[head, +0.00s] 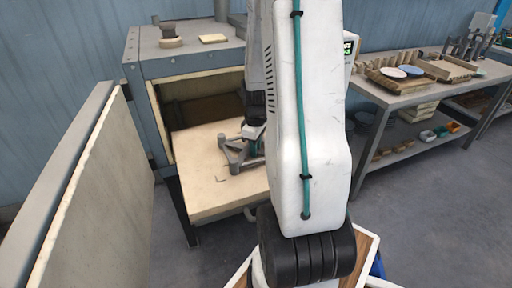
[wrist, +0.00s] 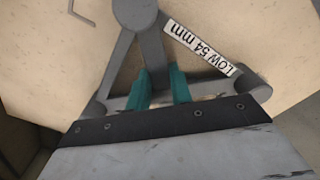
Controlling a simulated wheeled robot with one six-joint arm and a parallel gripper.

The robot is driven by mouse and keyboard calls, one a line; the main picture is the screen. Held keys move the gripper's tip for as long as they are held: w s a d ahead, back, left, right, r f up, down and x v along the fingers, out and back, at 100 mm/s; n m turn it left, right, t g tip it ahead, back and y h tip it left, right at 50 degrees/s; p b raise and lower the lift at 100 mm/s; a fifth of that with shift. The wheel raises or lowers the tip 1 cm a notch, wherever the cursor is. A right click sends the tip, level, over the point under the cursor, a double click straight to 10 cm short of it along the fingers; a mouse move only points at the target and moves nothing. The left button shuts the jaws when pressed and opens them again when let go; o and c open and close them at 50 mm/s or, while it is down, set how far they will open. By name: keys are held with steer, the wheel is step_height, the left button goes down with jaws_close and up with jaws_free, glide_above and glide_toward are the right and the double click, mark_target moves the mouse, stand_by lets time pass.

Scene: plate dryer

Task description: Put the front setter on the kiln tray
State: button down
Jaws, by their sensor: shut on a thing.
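The setter (head: 236,156) is a grey three-armed metal frame with round feet. In the wrist view the setter (wrist: 135,12) carries a white label reading "LOW 54 mm". My gripper (wrist: 162,88) has teal fingers closed on the setter's bar near the bottom of that view. In the head view my gripper (head: 256,146) is partly hidden behind my arm. The cream kiln tray (head: 205,195) juts out of the open kiln, and the setter is over its surface. I cannot tell whether the feet touch it. A thin dark corner mark shows on the tray beside the setter.
The kiln (head: 140,75) has its door (head: 95,200) swung open at the left. The floor between the kiln and bench is clear.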

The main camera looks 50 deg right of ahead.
steer(key=shift+f, duration=0.1)
steer(key=c, duration=1.3)
jaws_free()
steer(key=shift+o, duration=0.2)
step_height(320, 180, up, 12)
steer(key=a+r, duration=0.4)
steer(key=a, duration=0.4)
steer(key=a+r, duration=0.4)
steer(key=a, duration=0.4)
steer(key=s+a+r+m+t, duration=0.1)
steer(key=s+a+r, duration=0.3)
steer(key=s+a, duration=0.8)
steer(key=shift+s+a+m, duration=0.35)
steer(key=shift+a+m, duration=0.45)
steer(key=shift+a, duration=0.25)
